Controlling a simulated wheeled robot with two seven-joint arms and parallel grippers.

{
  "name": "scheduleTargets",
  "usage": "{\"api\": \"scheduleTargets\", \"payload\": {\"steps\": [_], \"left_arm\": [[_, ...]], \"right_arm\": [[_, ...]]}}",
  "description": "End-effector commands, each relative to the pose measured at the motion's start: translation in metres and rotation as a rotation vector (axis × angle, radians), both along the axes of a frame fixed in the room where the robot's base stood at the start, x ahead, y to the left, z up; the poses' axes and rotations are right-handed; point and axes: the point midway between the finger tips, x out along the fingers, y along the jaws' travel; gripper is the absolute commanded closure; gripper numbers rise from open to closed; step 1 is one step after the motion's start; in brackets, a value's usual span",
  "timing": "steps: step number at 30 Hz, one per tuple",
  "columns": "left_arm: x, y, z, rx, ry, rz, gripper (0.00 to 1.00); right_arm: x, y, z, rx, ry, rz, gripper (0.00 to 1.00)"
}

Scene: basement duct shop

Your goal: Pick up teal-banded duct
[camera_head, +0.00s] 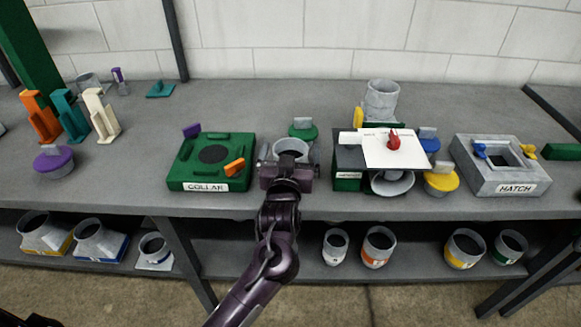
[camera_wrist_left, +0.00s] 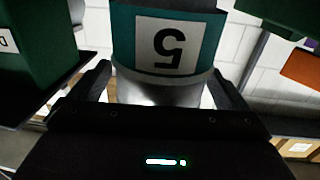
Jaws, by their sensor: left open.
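The teal-banded duct (camera_wrist_left: 165,45) fills the upper middle of the left wrist view, its teal band carrying a white label with a 5 that appears upside down. A bare grey metal part of it lies between my left gripper's fingers (camera_wrist_left: 165,88), which stand apart on either side. In the head view the duct's round grey rim (camera_head: 290,146) shows at the bench's front, just beyond my left gripper (camera_head: 288,165); its band is hidden there. Whether the fingers touch the duct I cannot tell. My right gripper is not in view.
A green COLLAR block (camera_head: 206,185) stands close on the left. A green block under a white sheet (camera_head: 395,150) stands on the right, with the grey HATCH block (camera_head: 500,180) beyond. A green-capped piece (camera_head: 303,131) sits behind the duct. More ducts stand on the lower shelf.

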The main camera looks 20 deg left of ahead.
Motion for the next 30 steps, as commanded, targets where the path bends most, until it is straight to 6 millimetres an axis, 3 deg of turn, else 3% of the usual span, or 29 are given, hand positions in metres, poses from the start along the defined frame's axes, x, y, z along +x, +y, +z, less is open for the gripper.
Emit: {"api": "scheduleTargets", "payload": {"steps": [4,19,30], "left_arm": [[-0.0002,0.0001,-0.0003,0.000,0.000,0.000,0.05],[-0.0005,0.0000,-0.0001,0.000,0.000,0.000,0.70],[-0.0002,-0.0001,0.0063,-0.001,-0.003,0.000,0.72]], "right_arm": [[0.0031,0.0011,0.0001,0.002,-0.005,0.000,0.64],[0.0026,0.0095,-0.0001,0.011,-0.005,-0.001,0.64],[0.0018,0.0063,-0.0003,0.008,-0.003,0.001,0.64]]}}
